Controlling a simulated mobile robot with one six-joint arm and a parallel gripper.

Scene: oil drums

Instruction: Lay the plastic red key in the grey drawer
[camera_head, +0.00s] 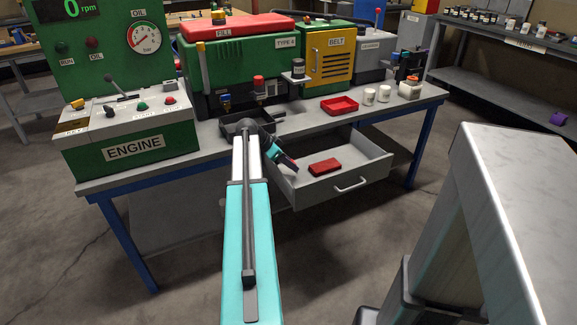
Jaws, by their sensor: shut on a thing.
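The grey drawer (347,184) is pulled out from under the bench, with its handle toward me. My gripper (288,162) hangs over the left part of the drawer, tilted down to the right. It is shut on the red key, of which only a small dark red bit shows between the fingers; its shape is mostly hidden. I cannot tell how far the key is above the drawer floor.
A flat red block (325,167) lies in the drawer, right of my gripper. On the bench stand a dark tray (240,129), a red tray (340,106), white jars (384,93) and the green engine (240,60). A control box (130,135) labelled ENGINE stands left. The drawer's right part is clear.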

